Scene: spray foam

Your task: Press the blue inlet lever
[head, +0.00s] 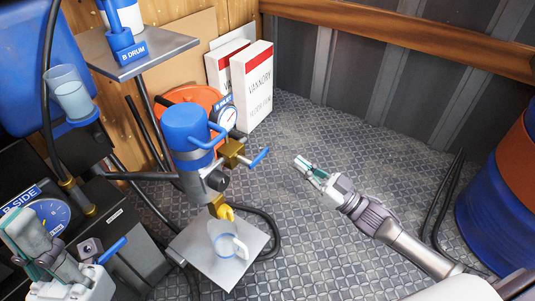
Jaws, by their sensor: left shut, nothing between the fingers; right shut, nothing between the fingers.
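A blue lever (259,157) sticks out to the right from a brass valve (233,153) on the blue-topped pump (187,135). A second blue lever (113,249) is at the lower left, close to my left gripper. My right gripper (301,164) is shut and empty, pointing left, a short gap to the right of the valve's lever. My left gripper (22,228) is shut and empty at the lower left, in front of the B SIDE gauge (40,222).
Black hoses run around the pump. A shelf marked B DRUM (140,56) is above. White boxes (252,87) stand behind. A blue drum (490,215) is at right. The floor between is clear.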

